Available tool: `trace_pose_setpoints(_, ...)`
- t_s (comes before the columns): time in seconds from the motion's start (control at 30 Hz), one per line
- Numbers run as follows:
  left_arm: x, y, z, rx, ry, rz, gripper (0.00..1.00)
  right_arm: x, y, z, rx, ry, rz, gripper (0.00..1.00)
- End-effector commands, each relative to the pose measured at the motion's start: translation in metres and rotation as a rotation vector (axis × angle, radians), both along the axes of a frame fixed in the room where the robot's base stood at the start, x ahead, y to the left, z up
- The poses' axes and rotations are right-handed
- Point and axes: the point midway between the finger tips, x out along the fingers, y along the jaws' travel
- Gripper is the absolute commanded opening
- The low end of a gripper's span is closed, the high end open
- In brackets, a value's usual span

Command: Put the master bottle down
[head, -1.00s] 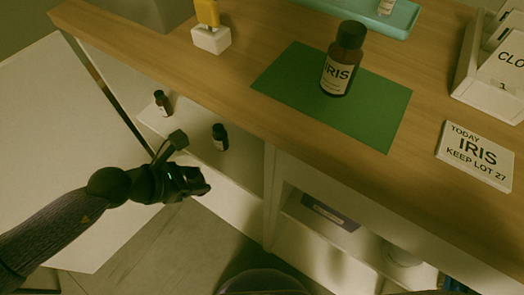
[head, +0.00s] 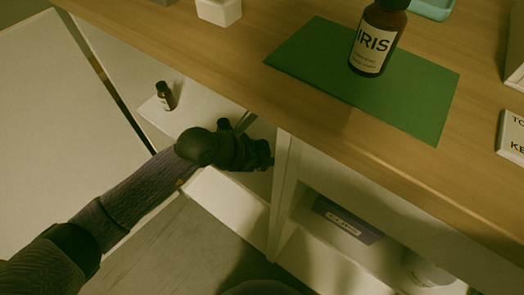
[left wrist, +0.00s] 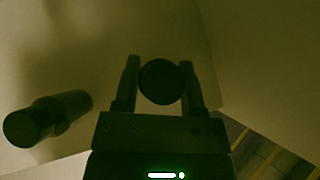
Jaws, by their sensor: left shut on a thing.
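A large brown bottle labelled IRIS (head: 372,45), which looks like the master bottle, stands upright on the green mat (head: 310,55); the picture's top edge cuts its cap. No gripper touches it. My left gripper (head: 264,156) is below the counter at the open shelf, its fingers hard to make out in the head view. In the left wrist view, its two fingers (left wrist: 160,85) are shut on a dark round-capped bottle (left wrist: 160,82), seen from above. Its label is hidden. My right gripper is not in view.
A white upright panel (head: 283,185) stands just right of the gripper.

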Motion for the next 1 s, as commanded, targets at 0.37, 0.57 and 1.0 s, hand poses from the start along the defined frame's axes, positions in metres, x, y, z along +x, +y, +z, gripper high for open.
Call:
trace_pose_setpoints(0.37,0.0,0.0,-0.002,0.0,0.0,0.0,0.88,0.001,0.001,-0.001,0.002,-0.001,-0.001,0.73)
trace_pose_setpoints(0.57,-0.001,0.002,0.005,0.0,-0.002,0.0,0.88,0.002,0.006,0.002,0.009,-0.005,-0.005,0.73)
trace_pose_setpoints(1.0,-0.039,0.064,0.08,0.002,-0.003,0.001,0.88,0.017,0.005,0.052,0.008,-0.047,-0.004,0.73)
